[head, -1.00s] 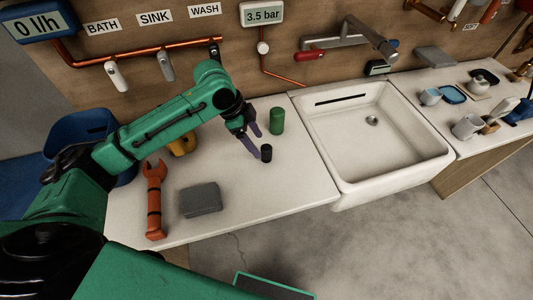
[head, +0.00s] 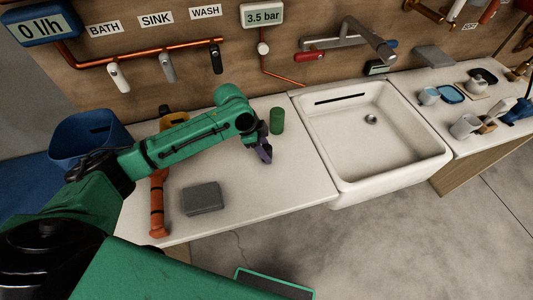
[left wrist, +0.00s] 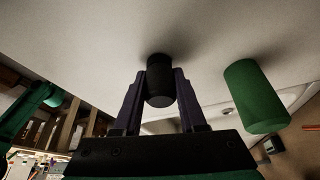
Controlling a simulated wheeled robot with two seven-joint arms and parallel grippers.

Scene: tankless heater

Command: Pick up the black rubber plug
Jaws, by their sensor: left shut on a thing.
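The black rubber plug (left wrist: 160,82) is a small dark cylinder, held between the two purple fingers of my left gripper (left wrist: 157,97) in the left wrist view. In the head view my left gripper (head: 265,154) is low over the white counter, left of the sink, and its fingers hide most or all of the plug. The plug's far end is at or very close to the counter surface; I cannot tell whether it touches. My right gripper is not in view.
A green cylinder (head: 277,120) stands close behind my left gripper; it also shows in the left wrist view (left wrist: 255,97). The white sink (head: 350,186) is to the right.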

